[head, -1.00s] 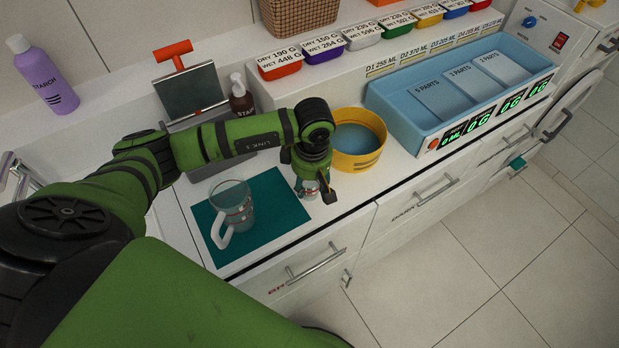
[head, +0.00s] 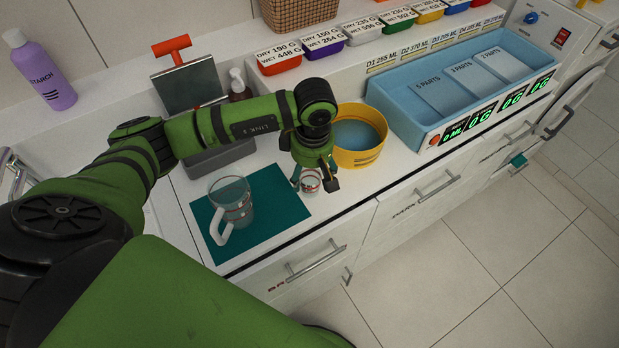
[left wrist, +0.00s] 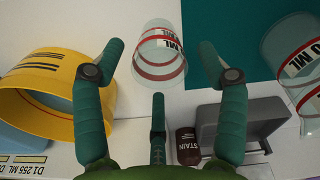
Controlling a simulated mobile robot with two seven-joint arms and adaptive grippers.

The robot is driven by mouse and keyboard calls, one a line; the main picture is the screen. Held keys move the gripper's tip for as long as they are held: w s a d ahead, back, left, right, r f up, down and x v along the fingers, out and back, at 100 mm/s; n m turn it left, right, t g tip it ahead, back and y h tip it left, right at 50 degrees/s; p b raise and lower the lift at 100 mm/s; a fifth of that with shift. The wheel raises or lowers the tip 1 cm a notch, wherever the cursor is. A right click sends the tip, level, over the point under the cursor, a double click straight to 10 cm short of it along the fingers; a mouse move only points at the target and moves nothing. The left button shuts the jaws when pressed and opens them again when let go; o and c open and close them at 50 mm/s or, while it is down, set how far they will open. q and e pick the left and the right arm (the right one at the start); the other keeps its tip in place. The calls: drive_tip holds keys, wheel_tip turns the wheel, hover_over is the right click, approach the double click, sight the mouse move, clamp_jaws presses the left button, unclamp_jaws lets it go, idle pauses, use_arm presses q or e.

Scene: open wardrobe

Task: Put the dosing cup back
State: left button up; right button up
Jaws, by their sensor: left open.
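The dosing cup (head: 311,182) is a small clear cup with red markings. It stands on the white counter between the teal mat (head: 282,212) and the yellow round tub (head: 377,154). My left gripper (head: 313,178) is just over it, with its fingers apart on either side. In the left wrist view the cup (left wrist: 159,66) shows between the two open fingers (left wrist: 160,45), with a visible gap on each side. The gripper partly hides the cup in the head view. My right gripper does not show.
A clear jug (head: 238,203) with a white handle stands on the mat. A blue tray (head: 440,125) with green displays lies right of the tub. Counter's front edge is close.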

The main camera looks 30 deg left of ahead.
use_arm(q)
wheel_tip(320, 180, up, 9)
drive_tip(key=b, duration=0.2)
drive_tip(key=shift+s+d, duration=0.15)
drive_tip(key=shift+d, duration=0.1)
